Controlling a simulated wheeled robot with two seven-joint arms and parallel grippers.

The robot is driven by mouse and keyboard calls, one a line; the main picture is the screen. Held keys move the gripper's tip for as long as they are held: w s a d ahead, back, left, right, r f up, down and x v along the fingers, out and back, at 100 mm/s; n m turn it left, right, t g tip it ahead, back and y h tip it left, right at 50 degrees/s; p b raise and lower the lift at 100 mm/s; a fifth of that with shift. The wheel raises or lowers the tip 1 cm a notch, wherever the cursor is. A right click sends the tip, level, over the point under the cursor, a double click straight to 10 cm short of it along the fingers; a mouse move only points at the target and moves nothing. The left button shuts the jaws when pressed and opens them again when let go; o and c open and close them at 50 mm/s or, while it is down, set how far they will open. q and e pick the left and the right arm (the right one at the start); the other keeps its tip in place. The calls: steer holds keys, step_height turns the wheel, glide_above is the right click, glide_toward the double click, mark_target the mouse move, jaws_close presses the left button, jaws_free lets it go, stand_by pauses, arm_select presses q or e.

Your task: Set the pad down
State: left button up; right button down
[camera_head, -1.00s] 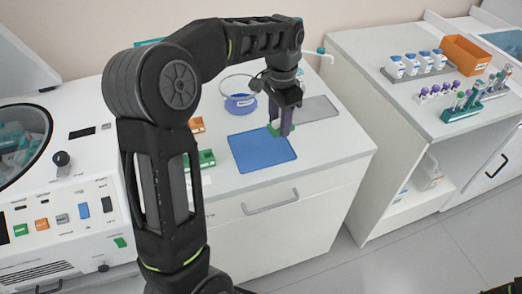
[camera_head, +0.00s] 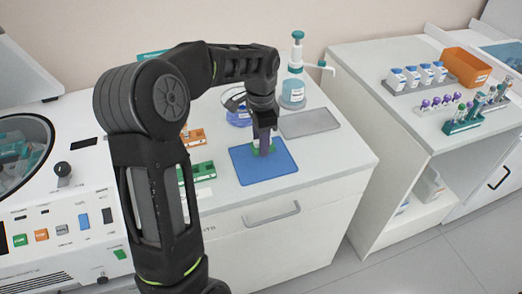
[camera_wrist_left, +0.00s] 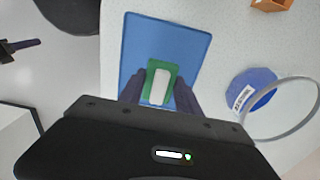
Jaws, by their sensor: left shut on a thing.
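The pad, a small green block with a white top (camera_wrist_left: 160,86), sits between the fingers of my left gripper (camera_wrist_left: 160,98). In the head view my left gripper (camera_head: 264,152) points down over the blue mat (camera_head: 268,172), shut on the pad, with green edges (camera_head: 255,146) showing beside the fingers. The pad is over the back part of the mat. I cannot tell whether it touches the mat. In the wrist view the blue mat (camera_wrist_left: 190,43) lies behind the pad. A dark gripper-like part (camera_wrist_left: 20,45) at the left edge may be my right gripper; its jaws are unclear.
A grey tray (camera_head: 310,122) lies right of the mat. A teal-topped bottle (camera_head: 292,90) and a blue round item (camera_head: 238,118) stand behind. Green (camera_head: 203,171) and orange (camera_head: 193,137) blocks are to the left. The counter front is clear.

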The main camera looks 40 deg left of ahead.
mark_target(261, 160)
arm_select(q)
steer(key=shift+f, duration=0.25)
steer(key=shift+f, duration=1.75)
steer(key=shift+f, duration=0.2)
steer(key=o, duration=1.2)
steer(key=shift+r, duration=0.1)
step_height(261, 160, up, 12)
steer(key=shift+r, duration=0.1)
